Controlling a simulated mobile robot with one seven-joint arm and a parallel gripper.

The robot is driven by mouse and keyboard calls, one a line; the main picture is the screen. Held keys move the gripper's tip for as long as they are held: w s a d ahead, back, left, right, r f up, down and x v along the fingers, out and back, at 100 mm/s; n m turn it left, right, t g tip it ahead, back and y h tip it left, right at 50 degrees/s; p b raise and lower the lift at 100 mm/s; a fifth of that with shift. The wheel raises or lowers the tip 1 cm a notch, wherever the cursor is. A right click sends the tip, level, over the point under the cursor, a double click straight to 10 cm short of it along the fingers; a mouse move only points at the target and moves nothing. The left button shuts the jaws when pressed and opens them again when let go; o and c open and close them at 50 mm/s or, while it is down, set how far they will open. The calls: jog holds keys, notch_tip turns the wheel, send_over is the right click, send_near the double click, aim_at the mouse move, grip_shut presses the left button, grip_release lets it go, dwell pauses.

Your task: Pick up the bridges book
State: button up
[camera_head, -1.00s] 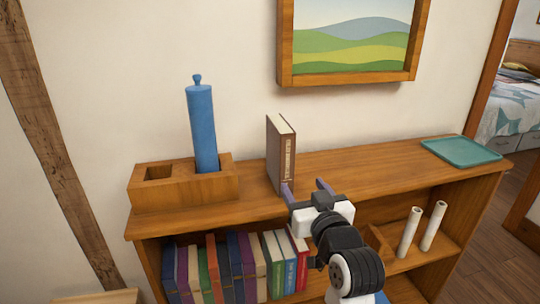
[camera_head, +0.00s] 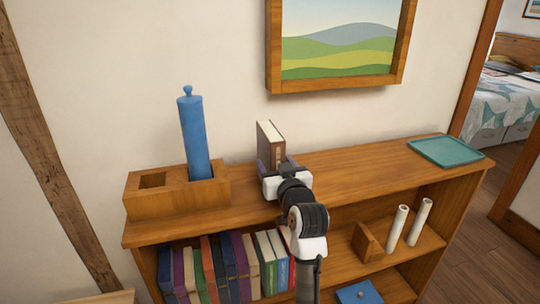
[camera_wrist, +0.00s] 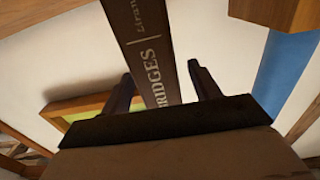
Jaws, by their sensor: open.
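The bridges book (camera_head: 270,136) stands upright on the top of the wooden bookcase, a brown book with pale pages. In the wrist view, its dark spine (camera_wrist: 148,45) shows "BRIDGES" in pale letters. My gripper (camera_head: 276,166) is open at the book's lower part, in front of it in the head view. In the wrist view, the spine lies between the two fingers of my gripper (camera_wrist: 161,72), with a gap showing on each side. The lower part of the book is hidden by my gripper.
A wooden holder (camera_head: 150,203) with a blue cylinder (camera_head: 194,137) stands left of the book. A teal tray (camera_head: 447,150) lies at the right end of the bookcase top (camera_head: 350,171). Several books fill the shelf below. A framed picture (camera_head: 340,84) hangs above.

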jog(key=shift+w, duration=0.15)
jog(key=shift+c, duration=0.3)
jog(key=c, duration=1.2)
jog(key=shift+r, duration=0.2)
